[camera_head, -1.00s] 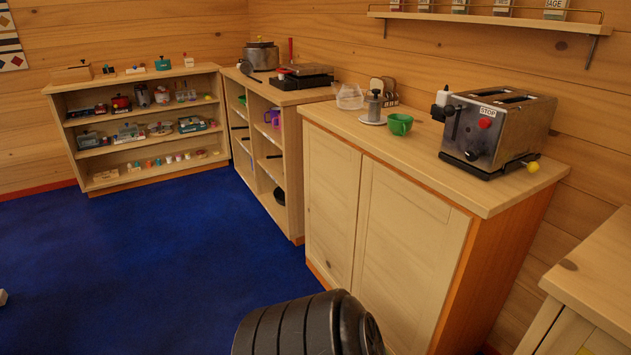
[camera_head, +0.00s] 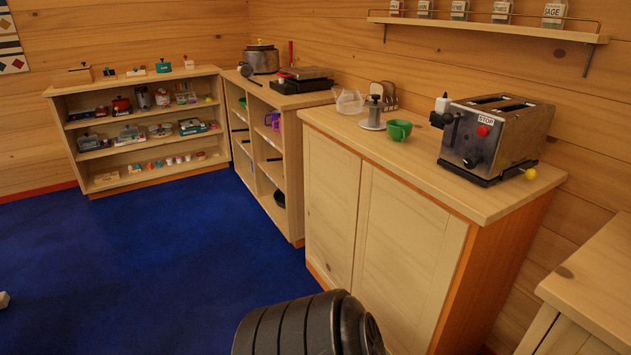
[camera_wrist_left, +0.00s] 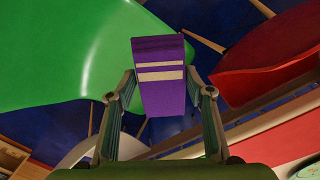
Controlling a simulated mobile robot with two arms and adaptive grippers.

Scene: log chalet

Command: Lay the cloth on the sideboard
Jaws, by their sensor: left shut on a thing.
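The cloth (camera_wrist_left: 159,75) is purple with cream stripes and looks like a narrow folded strip. In the left wrist view it is between the fingers of my left gripper (camera_wrist_left: 160,92), which is shut on it. The cloth is not visible in the head view, and neither gripper shows there. A two-door wooden cabinet (camera_head: 395,228), possibly the sideboard, stands against the right wall. A toaster (camera_head: 494,134), a green cup (camera_head: 398,130) and a metal press-like item (camera_head: 374,113) stand on its top. Part of its front top is bare.
A low shelf (camera_head: 132,74) and an open shelf unit (camera_head: 270,150) line the room. Another wooden top (camera_head: 598,285) is at lower right. Large green (camera_wrist_left: 85,50) and red (camera_wrist_left: 265,55) surfaces show in the wrist view.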

